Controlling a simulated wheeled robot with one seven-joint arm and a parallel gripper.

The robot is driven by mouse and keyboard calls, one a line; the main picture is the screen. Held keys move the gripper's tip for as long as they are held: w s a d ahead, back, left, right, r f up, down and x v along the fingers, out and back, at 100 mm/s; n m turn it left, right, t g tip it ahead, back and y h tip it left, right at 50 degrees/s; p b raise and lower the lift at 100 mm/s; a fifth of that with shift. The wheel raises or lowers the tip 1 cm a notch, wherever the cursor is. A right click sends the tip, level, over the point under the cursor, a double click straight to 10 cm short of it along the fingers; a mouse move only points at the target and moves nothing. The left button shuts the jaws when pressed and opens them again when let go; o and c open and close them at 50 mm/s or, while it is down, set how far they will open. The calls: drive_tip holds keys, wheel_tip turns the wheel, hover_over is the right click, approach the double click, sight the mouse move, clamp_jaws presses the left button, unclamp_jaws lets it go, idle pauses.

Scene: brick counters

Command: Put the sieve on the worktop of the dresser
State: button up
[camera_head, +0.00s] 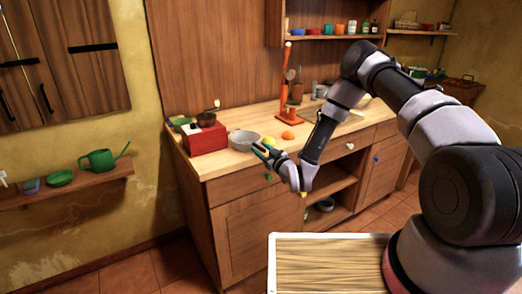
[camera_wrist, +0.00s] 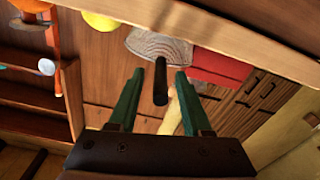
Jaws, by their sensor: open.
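The sieve (camera_head: 243,140) is a grey mesh bowl near the front left of the dresser's pale worktop (camera_head: 221,162), where it appears to rest. In the wrist view the sieve's mesh (camera_wrist: 158,45) is beyond my fingers, and its black handle (camera_wrist: 160,82) points back towards my gripper. My gripper (camera_head: 260,151) is just in front of the sieve, above the worktop's front edge. Its green fingers (camera_wrist: 160,75) are open, one on each side of the handle, with visible gaps. The wrist view looks upside down.
A red box (camera_head: 205,139) stands to the sieve's left. A yellow fruit (camera_head: 269,142) and an orange one (camera_head: 288,135) lie to its right. A red-orange stand (camera_head: 285,95) with utensils is behind. A wooden slatted surface (camera_head: 325,262) is at the bottom.

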drive_tip(key=v, duration=1.2)
drive_tip(key=w+d+r+g+h, duration=0.35)
drive_tip(key=w+d+r, duration=0.4)
drive_tip(key=r, duration=0.25)
drive_tip(key=s+d+r+m+g+h, duration=0.1)
drive_tip(key=s+d+r+m+h, duration=0.25)
drive_tip(key=d+r, duration=0.45)
drive_tip(key=s+d+r+m+g+h, duration=0.1)
drive_tip(key=s+d+r+m+h, duration=0.25)
drive_tip(key=r, duration=0.85)
drive_tip(key=s+d+r+m+g+y, duration=0.1)
drive_tip(key=s+r+m, duration=0.2)
drive_tip(key=s, duration=0.9)
drive_tip(key=s+d+r+m+g+y, duration=0.1)
drive_tip(key=s+r+m, duration=0.2)
drive_tip(key=s+r, duration=0.4)
drive_tip(key=s, duration=0.5)
drive_tip(key=shift+s+m, duration=0.3)
drive_tip(key=shift+s, duration=0.1)
drive_tip(key=shift+r, duration=0.15)
